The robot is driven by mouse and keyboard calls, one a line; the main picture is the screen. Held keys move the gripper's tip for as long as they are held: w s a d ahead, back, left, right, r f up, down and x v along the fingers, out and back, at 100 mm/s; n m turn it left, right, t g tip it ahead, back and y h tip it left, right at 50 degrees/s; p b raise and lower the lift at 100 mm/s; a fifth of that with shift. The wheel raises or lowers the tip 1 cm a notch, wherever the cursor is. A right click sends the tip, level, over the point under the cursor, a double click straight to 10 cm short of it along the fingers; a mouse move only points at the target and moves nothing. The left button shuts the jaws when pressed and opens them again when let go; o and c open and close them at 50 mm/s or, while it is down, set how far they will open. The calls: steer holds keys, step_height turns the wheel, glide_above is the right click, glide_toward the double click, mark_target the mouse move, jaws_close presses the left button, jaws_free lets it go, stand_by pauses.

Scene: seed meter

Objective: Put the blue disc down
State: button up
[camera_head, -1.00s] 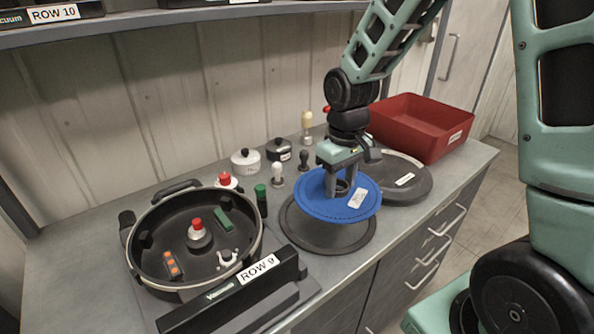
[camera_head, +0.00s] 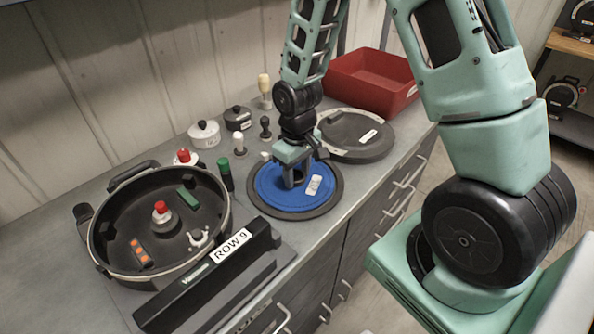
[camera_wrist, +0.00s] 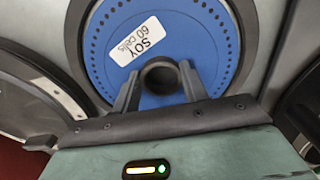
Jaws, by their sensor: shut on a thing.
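The blue disc (camera_head: 268,190) lies flat within a round black mat (camera_head: 331,197) on the grey counter, with a dark rim showing around it. It looks to rest on the mat. My gripper (camera_head: 293,182) is above the disc's middle, shut on its hub. In the wrist view, the blue disc (camera_wrist: 205,45) bears a white label reading "SOY 60 cells" and small holes near its edge. My gripper's fingers (camera_wrist: 159,88) stand on either side of the dark round hub (camera_wrist: 159,76).
A round black seed meter housing (camera_head: 120,215) marked ROW 9 stands left. A round grey lid (camera_head: 350,150) and a red bin (camera_head: 372,80) are behind right. Several knobs and small pots, including a white pot (camera_head: 204,134), stand along the back.

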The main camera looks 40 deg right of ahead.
steer(key=shift+f, duration=0.2)
steer(key=o, duration=1)
steer(key=shift+r, duration=0.1)
steer(key=shift+r, duration=0.35)
step_height(320, 180, up, 12)
steer(key=b, duration=0.1)
steer(key=s+a+r+n, duration=0.1)
steer(key=s+a+n, duration=0.1)
steer(key=s+a, duration=0.4)
steer(key=s+a+r+n, duration=0.1)
steer(key=s+a, duration=0.5)
steer(key=s, duration=0.1)
steer(key=s+a+r+n, duration=0.1)
steer(key=s+a+n, duration=0.1)
steer(key=s+a, duration=0.4)
steer(key=shift+s+a+n+y, duration=0.3)
steer(key=shift+s, duration=0.3)
